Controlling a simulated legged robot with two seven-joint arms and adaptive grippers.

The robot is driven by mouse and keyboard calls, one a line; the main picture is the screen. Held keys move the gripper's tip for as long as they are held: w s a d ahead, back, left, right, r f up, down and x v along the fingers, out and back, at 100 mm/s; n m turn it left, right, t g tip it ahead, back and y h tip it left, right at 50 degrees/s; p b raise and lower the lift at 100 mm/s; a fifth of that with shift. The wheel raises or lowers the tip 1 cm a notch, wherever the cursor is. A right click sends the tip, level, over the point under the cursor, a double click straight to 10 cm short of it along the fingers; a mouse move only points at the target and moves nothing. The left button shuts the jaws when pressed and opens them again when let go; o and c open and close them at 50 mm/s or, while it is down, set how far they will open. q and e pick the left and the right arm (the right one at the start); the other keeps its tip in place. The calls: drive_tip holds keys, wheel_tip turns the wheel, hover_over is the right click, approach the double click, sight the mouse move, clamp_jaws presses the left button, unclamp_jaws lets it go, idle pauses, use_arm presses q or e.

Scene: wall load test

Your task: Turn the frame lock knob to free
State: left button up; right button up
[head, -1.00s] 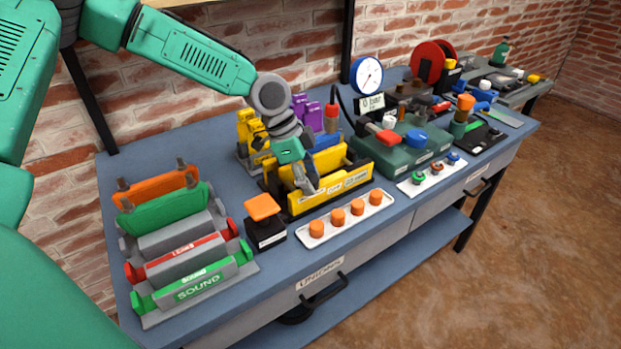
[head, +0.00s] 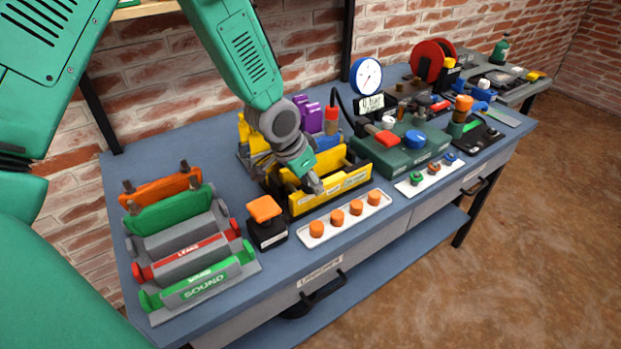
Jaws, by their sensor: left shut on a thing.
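The yellow frame (head: 345,184) stands open-topped near the middle of the bench. My left gripper (head: 314,184) reaches down from above to the inner side of its front wall. Its fingers are shut on a small part there, which I take to be the frame lock knob; the fingers hide it, so I cannot read its setting.
A black box with an orange top (head: 264,209) stands close left of the frame. A white tray (head: 344,221) with several orange caps lies in front. A green block (head: 400,158) is to the right, a gauge (head: 366,76) behind.

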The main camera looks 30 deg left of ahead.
use_arm(q)
drive_tip(key=n, duration=0.1)
drive_tip(key=n+y+p, duration=0.1)
drive_tip(key=n, duration=0.1)
drive_tip(key=shift+w+r+n+y, duration=0.2)
drive_tip(key=shift+w+n+y, duration=0.05)
drive_tip(key=shift+n+y, duration=0.05)
drive_tip(key=shift+n+y+p, duration=0.6)
drive_tip(key=shift+n+p, duration=0.2)
drive_tip(key=shift+n, duration=0.9)
drive_tip(key=o, duration=1.1)
drive_tip(key=shift+o, duration=0.2)
drive_tip(key=shift+f, duration=0.2)
drive_tip(key=shift+s+r, duration=0.1)
